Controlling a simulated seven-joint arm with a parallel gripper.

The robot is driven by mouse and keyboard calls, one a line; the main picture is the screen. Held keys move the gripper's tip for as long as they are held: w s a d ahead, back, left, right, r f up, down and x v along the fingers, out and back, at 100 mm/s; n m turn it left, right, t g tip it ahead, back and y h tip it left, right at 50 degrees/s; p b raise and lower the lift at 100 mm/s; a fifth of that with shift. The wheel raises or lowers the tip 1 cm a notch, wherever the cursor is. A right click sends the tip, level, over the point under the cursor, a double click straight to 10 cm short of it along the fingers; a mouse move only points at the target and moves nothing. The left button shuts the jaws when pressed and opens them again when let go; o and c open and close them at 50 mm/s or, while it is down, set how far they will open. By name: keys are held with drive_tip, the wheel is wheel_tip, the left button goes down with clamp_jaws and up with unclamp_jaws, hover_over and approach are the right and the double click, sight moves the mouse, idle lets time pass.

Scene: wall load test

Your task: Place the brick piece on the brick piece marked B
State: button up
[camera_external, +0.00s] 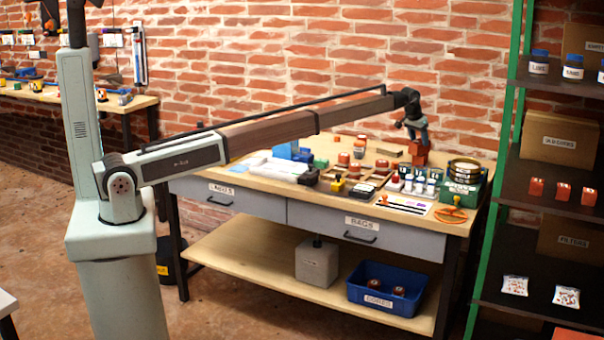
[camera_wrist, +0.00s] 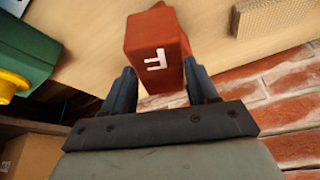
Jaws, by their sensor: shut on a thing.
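My gripper (camera_external: 416,130) is at the back right of the workbench, with its fingers pointing down. It is shut on a red brick piece (camera_external: 419,154). In the wrist view the red brick piece (camera_wrist: 160,50) sits between the two dark fingers of my gripper (camera_wrist: 162,88). A white letter that looks like an F is on its near face. I cannot tell whether the brick touches the bench top. I cannot make out a brick piece marked B in either view.
A green box with round sieves (camera_external: 463,172) stands just right of the held brick. Small bottles and stamps (camera_external: 408,182) crowd the bench in front. A brown block (camera_external: 388,153) lies to the left. Several small red pieces (camera_external: 563,192) sit on the right shelf. The brick wall is close behind.

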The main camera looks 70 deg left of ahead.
drive_tip(key=shift+f, duration=0.1)
drive_tip(key=shift+f, duration=0.15)
drive_tip(key=o, duration=1.5)
drive_tip(key=shift+c, duration=0.2)
drive_tip(key=v, duration=1.2)
drive_tip(key=shift+s, duration=0.1)
